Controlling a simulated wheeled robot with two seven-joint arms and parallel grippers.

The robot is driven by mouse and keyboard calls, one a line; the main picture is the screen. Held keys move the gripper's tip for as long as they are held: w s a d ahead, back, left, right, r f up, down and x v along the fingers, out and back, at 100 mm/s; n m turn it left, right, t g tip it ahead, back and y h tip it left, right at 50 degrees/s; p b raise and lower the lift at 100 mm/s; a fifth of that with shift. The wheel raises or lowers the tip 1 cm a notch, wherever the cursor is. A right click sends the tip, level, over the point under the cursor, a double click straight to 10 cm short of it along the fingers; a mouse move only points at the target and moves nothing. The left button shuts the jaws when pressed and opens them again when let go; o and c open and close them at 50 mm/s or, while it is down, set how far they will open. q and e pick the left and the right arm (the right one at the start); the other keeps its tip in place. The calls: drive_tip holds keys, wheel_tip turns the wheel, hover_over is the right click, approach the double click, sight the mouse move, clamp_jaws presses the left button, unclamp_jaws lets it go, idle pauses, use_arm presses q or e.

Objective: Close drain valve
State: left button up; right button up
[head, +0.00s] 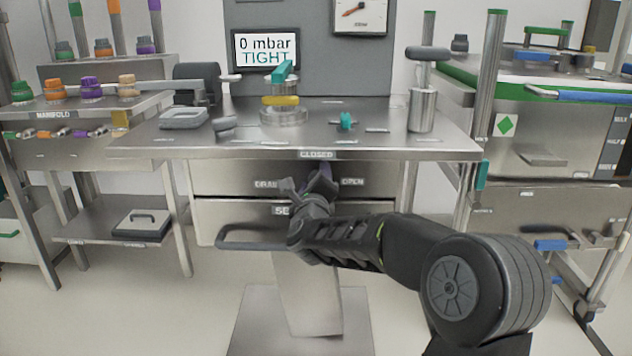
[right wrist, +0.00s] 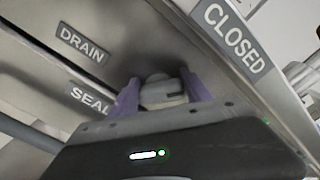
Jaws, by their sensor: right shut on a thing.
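My right gripper (head: 322,180) reaches under the front edge of the middle bench, between the DRAIN label (head: 266,184) and the OPEN label (head: 352,181). In the right wrist view its two purple fingers (right wrist: 162,95) are shut on the pale grey drain valve handle (right wrist: 163,91). The CLOSED label (head: 318,154) is on the bench edge just above the gripper; it also shows in the right wrist view (right wrist: 236,38). The gripper hides most of the valve in the head view, so I cannot tell the handle's angle. My left gripper is not in view.
A SEAL drawer with a grey bar handle (head: 250,245) lies below the gripper. A screen (head: 266,50) reads "0 mbar TIGHT". On the bench top (head: 290,140) stand a yellow-ringed fitting (head: 281,100) and a metal cylinder (head: 422,110). Side benches stand left and right.

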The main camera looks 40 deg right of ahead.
drive_tip(key=n, duration=0.3)
drive_tip(key=shift+w+a+n, duration=0.1)
drive_tip(key=shift+a+n, duration=0.05)
drive_tip(key=shift+n, duration=0.25)
drive_tip(key=shift+w+a+f+n+p, duration=0.15)
drive_tip(key=shift+n+p, duration=0.2)
drive_tip(key=shift+n, duration=0.65)
drive_tip(key=shift+s+d+f+n+p, duration=0.1)
drive_tip(key=shift+n+p, duration=0.2)
drive_tip(key=shift+n, duration=0.7)
drive_tip(key=o, duration=1.4)
drive_tip(key=shift+c, duration=0.2)
drive_tip(key=p+v, duration=0.1)
drive_tip(key=v, duration=0.6)
drive_tip(key=shift+s+a, duration=0.3)
